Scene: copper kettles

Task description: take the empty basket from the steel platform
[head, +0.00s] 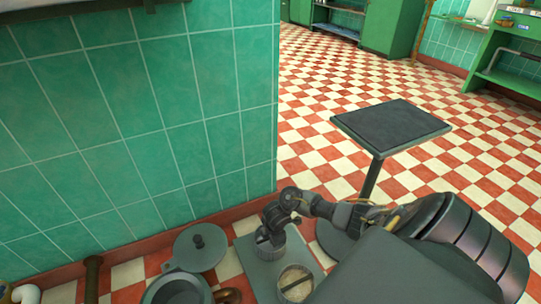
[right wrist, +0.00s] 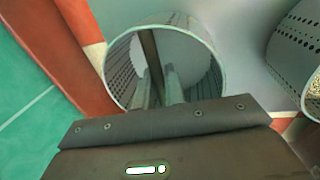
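The empty basket (right wrist: 215,80), a perforated metal cylinder, stands on the steel platform (right wrist: 245,30) with its open top towards my right wrist camera. A dark bar (right wrist: 151,58) crosses its mouth. My right gripper (right wrist: 159,82) is over the mouth, with its two fingers apart, one on each side of the bar. I see no clear contact. In the head view my right gripper (head: 269,240) hides much of the basket (head: 270,250) on the platform (head: 243,253). My left gripper is out of view.
A second basket (head: 296,284) with pale contents stands close by; it also shows in the right wrist view (right wrist: 292,62). A pot (head: 178,289) and a round lid (head: 199,247) are at left. A green tiled wall (head: 150,130) rises behind. A dark-topped stand (head: 390,126) is at right.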

